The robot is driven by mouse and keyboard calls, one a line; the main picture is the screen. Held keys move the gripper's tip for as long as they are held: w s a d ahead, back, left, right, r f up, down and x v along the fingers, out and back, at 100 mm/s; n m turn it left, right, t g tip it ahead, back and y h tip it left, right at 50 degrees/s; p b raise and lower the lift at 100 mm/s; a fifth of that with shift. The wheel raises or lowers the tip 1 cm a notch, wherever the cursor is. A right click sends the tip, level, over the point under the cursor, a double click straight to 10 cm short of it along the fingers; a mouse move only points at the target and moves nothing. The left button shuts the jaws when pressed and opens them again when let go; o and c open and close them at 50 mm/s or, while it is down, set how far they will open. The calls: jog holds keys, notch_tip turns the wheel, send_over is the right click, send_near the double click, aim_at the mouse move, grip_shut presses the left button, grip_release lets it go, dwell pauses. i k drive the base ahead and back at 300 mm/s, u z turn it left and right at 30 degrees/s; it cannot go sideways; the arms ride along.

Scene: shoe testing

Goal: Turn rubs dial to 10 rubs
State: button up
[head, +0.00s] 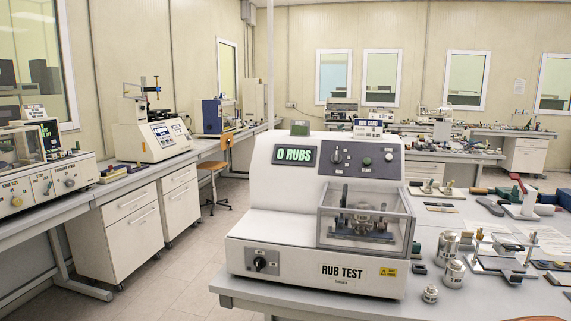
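The white rub test machine (275,225) stands on the grey table in the middle of the head view. Its display (295,154) reads "0 RUBS" in green. A dark dial (337,157) sits on the grey upper panel, beside small dark, green and pale buttons. A second black knob (260,264) sits on a small panel low on the left of the front. The labels around both are too small to read, so I cannot tell which is the rubs dial. My gripper is not in view.
A clear-walled chamber (364,217) with a metal mechanism is on the machine's right front. Metal weights (453,273) and several small tools lie on the table (420,240) to the right. Benches with other machines line the left and back. Floor (175,270) is open at left.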

aim_at(337, 158)
jog(key=z, duration=0.05)
jog(key=k, duration=0.4)
jog(key=u, duration=1.45)
jog(key=i, duration=1.85)
jog(key=z, duration=1.1)
jog(key=i, duration=0.55)
jog(key=z, duration=0.5)
